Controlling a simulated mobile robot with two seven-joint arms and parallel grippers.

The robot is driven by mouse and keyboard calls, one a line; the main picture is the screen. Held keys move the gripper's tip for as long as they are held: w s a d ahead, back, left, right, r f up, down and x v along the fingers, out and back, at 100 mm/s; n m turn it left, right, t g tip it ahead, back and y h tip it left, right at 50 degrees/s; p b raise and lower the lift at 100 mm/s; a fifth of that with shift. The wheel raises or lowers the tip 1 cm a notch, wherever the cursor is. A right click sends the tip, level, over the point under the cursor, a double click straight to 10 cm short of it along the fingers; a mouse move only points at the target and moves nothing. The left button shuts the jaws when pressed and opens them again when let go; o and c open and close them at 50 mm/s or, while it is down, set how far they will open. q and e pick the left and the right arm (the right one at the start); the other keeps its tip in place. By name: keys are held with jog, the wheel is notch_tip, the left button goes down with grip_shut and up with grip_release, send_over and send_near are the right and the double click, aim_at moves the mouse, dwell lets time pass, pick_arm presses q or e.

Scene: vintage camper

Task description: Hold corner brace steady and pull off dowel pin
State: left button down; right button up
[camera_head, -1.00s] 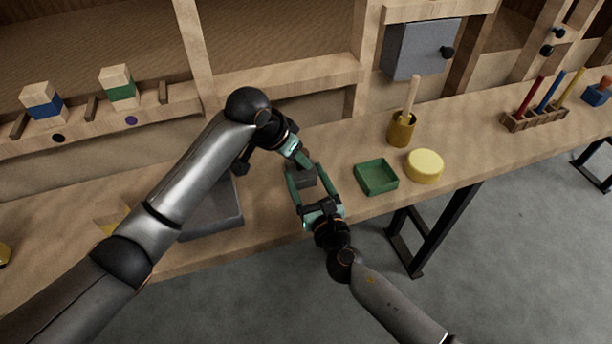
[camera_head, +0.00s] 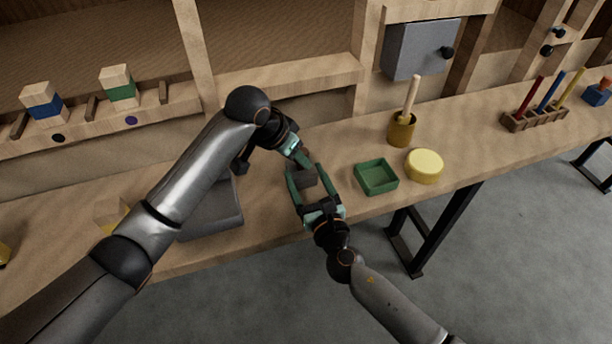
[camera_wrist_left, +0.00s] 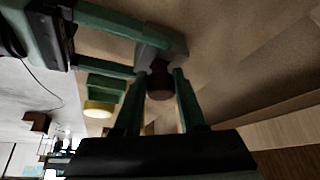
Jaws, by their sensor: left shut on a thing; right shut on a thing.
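The grey corner brace (camera_head: 301,178) is just above or on the worktop, between the fingers of my right gripper (camera_head: 305,174), which is shut on it. It also shows as a grey block in the left wrist view (camera_wrist_left: 170,42). The dowel pin (camera_wrist_left: 160,82) is a dark brown round-ended piece against the brace. My left gripper (camera_wrist_left: 158,88) has its fingers on both sides of the pin and is shut on it. In the head view my left gripper (camera_head: 305,162) hides most of the pin. Whether the pin is still seated in the brace cannot be told.
A green open tray (camera_head: 376,178) and a yellow round lid (camera_head: 425,166) lie right of the grippers. A brown cup (camera_head: 401,128) with a stick stands behind them. A grey tray (camera_head: 215,215) lies left, partly under my left arm.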

pick_arm(q)
jog(key=shift+r, duration=1.4)
jog(key=shift+r, duration=0.1)
jog(key=shift+r, duration=1.95)
pick_arm(e)
jog(key=o, duration=1.6)
jog(key=shift+c, duration=0.2)
jog(key=v, duration=1.2)
pick_arm(q)
jog(key=shift+s+f, duration=0.1)
pick_arm(e)
jog(key=shift+s, duration=0.15)
